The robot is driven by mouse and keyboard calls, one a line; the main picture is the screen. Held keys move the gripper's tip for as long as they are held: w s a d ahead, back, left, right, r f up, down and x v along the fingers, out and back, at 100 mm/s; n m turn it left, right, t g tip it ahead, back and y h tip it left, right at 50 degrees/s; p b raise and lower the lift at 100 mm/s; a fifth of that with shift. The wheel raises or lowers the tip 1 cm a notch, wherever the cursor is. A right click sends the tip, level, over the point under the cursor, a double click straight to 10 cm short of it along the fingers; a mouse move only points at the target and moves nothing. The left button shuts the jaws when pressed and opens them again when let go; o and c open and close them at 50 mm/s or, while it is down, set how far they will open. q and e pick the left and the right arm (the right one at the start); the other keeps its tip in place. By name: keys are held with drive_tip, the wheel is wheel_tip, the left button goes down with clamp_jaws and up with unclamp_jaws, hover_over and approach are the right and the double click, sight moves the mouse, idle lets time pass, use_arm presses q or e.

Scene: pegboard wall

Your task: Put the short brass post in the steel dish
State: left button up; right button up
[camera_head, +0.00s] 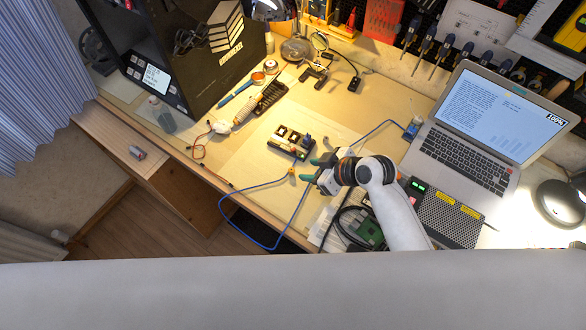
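My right gripper (309,170) is over the desk near its front edge, fingers pointing left. Its two teal fingertips are apart, and I see nothing between them. A black block (283,146) with several small upright parts stands just beyond the gripper, up and left of it. I cannot tell whether the short brass post is among these parts. A small yellow piece (291,172) lies left of the fingertips by the blue cable. A small round metal container (270,67) stands at the back, and I cannot tell if it is the steel dish. My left gripper is out of view.
An open laptop (470,150) and a grey power box (446,215) stand on the right. A blue cable (258,186) loops over the front edge. A black cabinet (200,55) stands at the left. A magnifier stand (317,70) is behind. The mat between is mostly clear.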

sight(292, 169)
drive_tip(key=shift+x, duration=1.15)
drive_tip(key=shift+w+a+f, duration=0.15)
drive_tip(key=shift+w+f, duration=0.1)
drive_tip(key=shift+f, duration=0.15)
drive_tip(key=p+x, duration=0.1)
drive_tip(key=x, duration=0.2)
drive_tip(key=shift+a+f, duration=0.1)
drive_tip(key=shift+a, duration=0.15)
drive_tip(key=shift+w+a+f, duration=0.25)
drive_tip(key=shift+a+f, duration=0.05)
drive_tip(key=shift+f, duration=0.15)
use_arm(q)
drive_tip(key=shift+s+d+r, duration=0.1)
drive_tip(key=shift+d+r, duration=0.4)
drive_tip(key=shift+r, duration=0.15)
use_arm(e)
drive_tip(key=shift+c, duration=0.6)
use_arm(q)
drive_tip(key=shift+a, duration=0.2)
use_arm(e)
clamp_jaws()
